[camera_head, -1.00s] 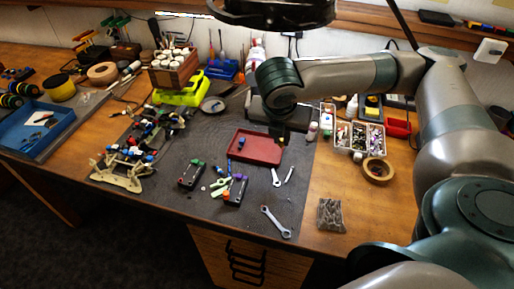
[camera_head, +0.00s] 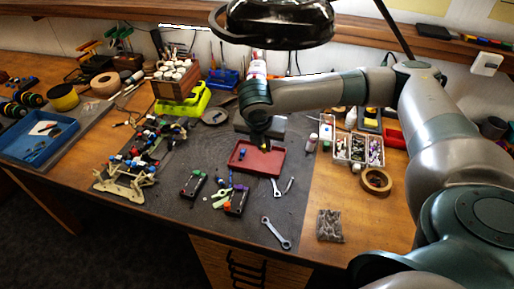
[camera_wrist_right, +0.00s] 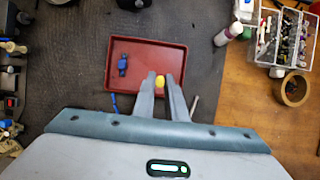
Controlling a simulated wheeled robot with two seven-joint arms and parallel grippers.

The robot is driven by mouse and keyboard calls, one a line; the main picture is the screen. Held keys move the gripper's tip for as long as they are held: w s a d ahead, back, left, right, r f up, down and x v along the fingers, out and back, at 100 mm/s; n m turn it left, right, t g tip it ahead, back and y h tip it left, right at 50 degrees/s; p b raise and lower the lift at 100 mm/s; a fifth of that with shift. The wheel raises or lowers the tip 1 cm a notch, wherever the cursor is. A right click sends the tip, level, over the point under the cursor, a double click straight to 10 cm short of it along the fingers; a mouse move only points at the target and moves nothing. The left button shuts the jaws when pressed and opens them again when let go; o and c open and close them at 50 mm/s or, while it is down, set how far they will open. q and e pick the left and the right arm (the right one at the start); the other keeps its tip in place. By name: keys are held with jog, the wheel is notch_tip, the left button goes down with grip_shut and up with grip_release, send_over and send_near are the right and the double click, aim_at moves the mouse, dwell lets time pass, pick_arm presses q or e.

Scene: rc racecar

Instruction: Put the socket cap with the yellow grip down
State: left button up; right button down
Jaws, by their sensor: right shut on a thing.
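My right gripper (camera_head: 264,147) is over the back part of the red tray (camera_head: 262,170) in the head view. It is shut on the socket cap with the yellow grip (camera_wrist_right: 160,83). In the right wrist view the yellow grip shows between the fingertips, in front of the red tray (camera_wrist_right: 165,55); the rest of the cap is hidden. I cannot tell how high it is above the tray floor. A small blue and dark piece (camera_wrist_right: 122,64) lies in the left part of the tray. My left gripper is not in view.
Wrenches (camera_head: 276,232) and two dark tools (camera_head: 194,184) lie on the grey mat in front of the tray. A white bottle (camera_wrist_right: 230,34), a parts box (camera_head: 358,148) and a tape roll (camera_head: 376,180) stand to the right. The tray's right half looks clear.

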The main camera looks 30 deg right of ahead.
jog(key=w+f, duration=0.1)
jog(key=w, duration=0.1)
jog(key=w+f, duration=0.1)
jog(key=shift+w+f+p, duration=0.15)
jog(key=shift+w+p, duration=0.25)
jog(key=shift+f+p, duration=0.8)
jog(key=shift+f, duration=1.2)
jog(key=shift+f, duration=0.15)
jog(key=c, duration=1.8)
grip_release()
